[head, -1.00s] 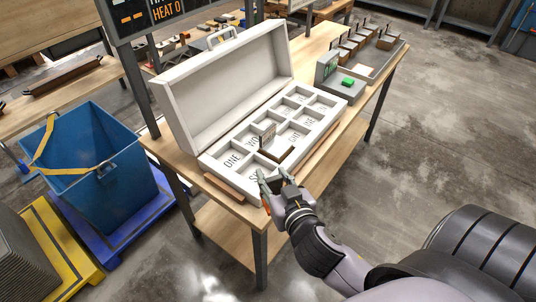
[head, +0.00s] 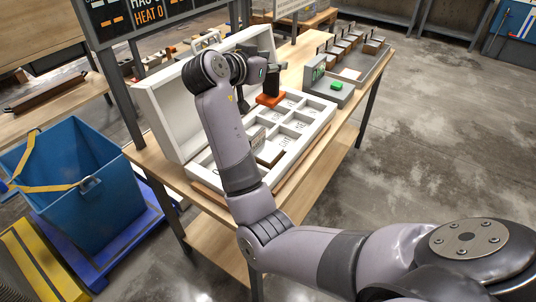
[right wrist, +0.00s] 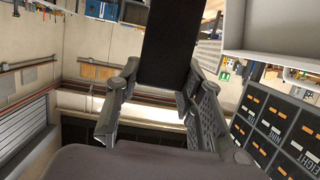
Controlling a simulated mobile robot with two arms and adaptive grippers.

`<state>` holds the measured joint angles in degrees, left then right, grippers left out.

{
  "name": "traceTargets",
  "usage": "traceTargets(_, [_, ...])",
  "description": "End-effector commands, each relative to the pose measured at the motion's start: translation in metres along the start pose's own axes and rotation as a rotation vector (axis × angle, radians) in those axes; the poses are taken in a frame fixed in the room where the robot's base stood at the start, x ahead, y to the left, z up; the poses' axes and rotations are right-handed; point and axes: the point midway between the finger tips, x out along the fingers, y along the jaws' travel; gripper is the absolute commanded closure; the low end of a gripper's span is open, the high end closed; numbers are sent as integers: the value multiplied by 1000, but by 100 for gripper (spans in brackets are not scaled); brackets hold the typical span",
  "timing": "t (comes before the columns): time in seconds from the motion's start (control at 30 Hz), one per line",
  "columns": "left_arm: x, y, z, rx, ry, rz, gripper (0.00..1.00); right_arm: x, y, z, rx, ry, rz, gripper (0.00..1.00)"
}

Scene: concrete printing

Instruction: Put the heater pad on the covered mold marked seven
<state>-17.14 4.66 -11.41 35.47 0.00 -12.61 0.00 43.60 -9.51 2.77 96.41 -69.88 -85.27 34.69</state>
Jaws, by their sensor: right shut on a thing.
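The heater pad (head: 270,100) is an orange-red plate under a dark upright block, in the head view. My right gripper (head: 274,72) is shut on it and holds it over the far part of the white case (head: 197,172). In the right wrist view the dark block (right wrist: 170,45) sits between the two fingers of the gripper (right wrist: 155,105). My arm hides the near left compartments. My left gripper is out of view.
The case's open lid (head: 160,112) stands behind the compartments. A grey box with a green button (head: 337,86) and a tray (head: 368,77) with several handled blocks stand farther right on the table. A blue bin (head: 70,185) stands on the floor at left.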

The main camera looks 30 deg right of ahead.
Motion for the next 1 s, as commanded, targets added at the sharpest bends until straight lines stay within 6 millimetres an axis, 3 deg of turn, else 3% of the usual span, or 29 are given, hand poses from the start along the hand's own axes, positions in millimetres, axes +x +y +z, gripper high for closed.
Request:
traceTargets(0.1, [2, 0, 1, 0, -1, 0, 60, -6, -4, -12, 9, 5, 17, 100])
traceTargets(0.23, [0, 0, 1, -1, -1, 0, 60, -4, -5, -3, 5, 5, 26, 100])
traceTargets(0.7, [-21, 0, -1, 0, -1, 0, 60, 28, -5, 100, 2, 5, 23, 100])
traceTargets(1.0, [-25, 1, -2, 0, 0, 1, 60, 39, -6, 133, 8, 7, 21, 100])
